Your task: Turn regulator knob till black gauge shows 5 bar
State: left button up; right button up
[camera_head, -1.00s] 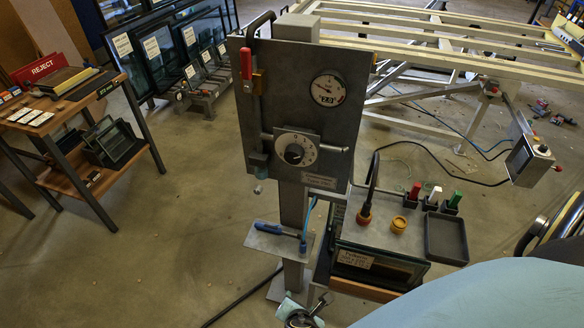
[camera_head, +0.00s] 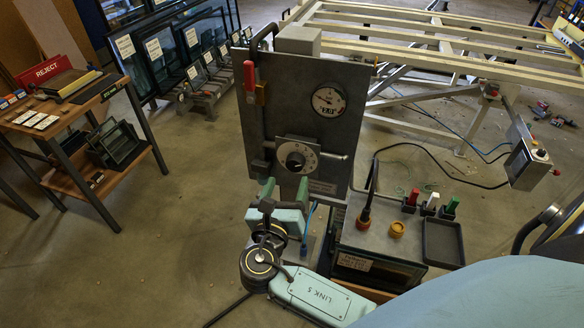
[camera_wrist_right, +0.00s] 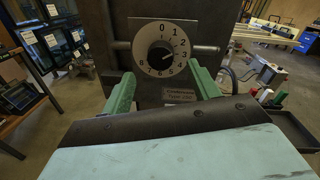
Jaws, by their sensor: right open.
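The regulator knob (camera_head: 295,158) is dark, on a white numbered dial on the grey upright panel (camera_head: 335,150). It shows close up in the right wrist view (camera_wrist_right: 160,55), its white mark towards the right, near 2 or 3. The round pale-faced gauge (camera_head: 328,101) sits above and right of the knob; its needle lies to the left, but its numbers are too small to read. My right gripper (camera_head: 285,189) is open and empty, just below and in front of the knob. Its green fingers (camera_wrist_right: 163,90) stand apart either side below the dial. My left gripper is not in view.
A red-handled valve (camera_head: 249,75) is at the panel's left edge. A pipe runs sideways behind the dial. Right of the post, a box (camera_head: 370,237) carries a black tray (camera_head: 443,243) and coloured plugs. A wooden bench (camera_head: 75,135) stands left, with clear floor between.

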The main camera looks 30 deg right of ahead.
aim_at(293, 166)
jog(key=x, duration=0.6)
jog(key=shift+c, duration=0.4)
jog(key=shift+a+f, duration=0.1)
jog(key=c, duration=0.9)
